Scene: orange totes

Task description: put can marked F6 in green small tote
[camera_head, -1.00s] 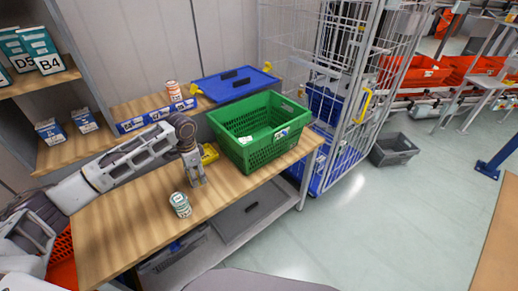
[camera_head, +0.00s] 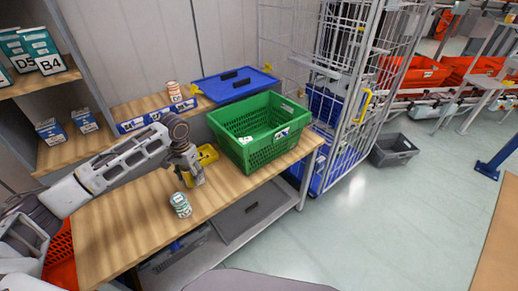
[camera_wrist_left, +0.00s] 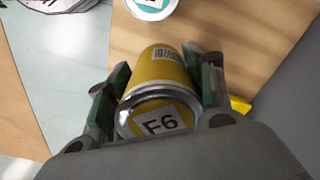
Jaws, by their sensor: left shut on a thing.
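A yellow can marked F6 (camera_wrist_left: 160,82) lies between the fingers of my left gripper (camera_wrist_left: 160,90) in the left wrist view. The gripper is shut on it. In the head view my left gripper (camera_head: 191,180) is over the wooden table (camera_head: 130,225), with part of the yellow can (camera_head: 188,179) showing at the fingers. The green tote (camera_head: 262,150) stands on the table to the right of and behind the gripper. A white card lies inside it. My right gripper is not in view.
A white and green can (camera_head: 180,204) stands on the table just in front of the gripper. A blue lid (camera_head: 234,84) and an orange-white can (camera_head: 174,91) are behind. The table's left part is clear.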

